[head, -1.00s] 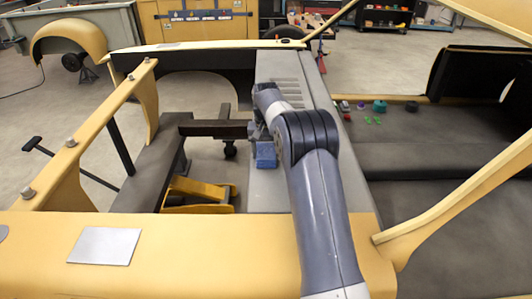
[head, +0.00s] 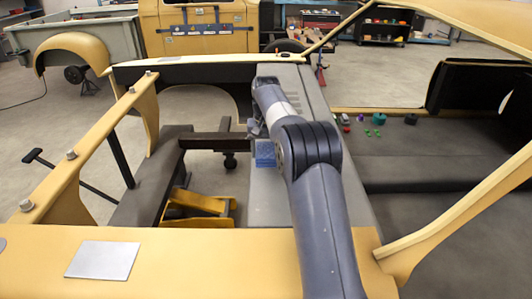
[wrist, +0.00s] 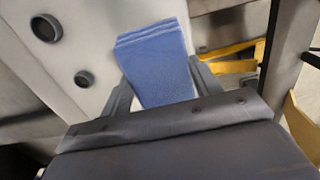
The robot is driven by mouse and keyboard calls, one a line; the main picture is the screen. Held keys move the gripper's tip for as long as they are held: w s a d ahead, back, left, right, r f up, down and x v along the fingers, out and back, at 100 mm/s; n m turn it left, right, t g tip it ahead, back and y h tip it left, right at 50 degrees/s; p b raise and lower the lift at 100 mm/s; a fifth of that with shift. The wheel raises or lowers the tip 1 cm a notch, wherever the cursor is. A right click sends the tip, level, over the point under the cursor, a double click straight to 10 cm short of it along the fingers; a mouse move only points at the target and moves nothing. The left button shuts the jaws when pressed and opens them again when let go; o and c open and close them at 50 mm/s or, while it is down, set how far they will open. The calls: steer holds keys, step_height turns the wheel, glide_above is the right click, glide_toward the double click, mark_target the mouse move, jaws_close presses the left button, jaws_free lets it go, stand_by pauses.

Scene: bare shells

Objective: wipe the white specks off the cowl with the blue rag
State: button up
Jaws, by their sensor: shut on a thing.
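The cowl is a grey panel (head: 266,205) running away from me between the yellow front panel and the far yellow edge. It fills the upper left of the wrist view (wrist: 85,35). My gripper (head: 259,138) is over the cowl's left edge, shut on the folded blue rag (head: 265,153). In the wrist view the rag (wrist: 157,65) sticks out between the two fingers. I cannot tell whether the rag touches the cowl. I cannot make out white specks clearly; my arm hides part of the cowl.
Left of the cowl is an open bay with a dark beam (head: 205,140) and a yellow part (head: 200,203). A sloping yellow pillar (head: 450,210) stands at right. Small coloured items (head: 372,120) lie on the dark floor beyond. A grey plate (head: 103,260) lies on the front panel.

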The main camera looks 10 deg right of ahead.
steer(key=shift+r, duration=1.5)
steer(key=shift+s, duration=0.1)
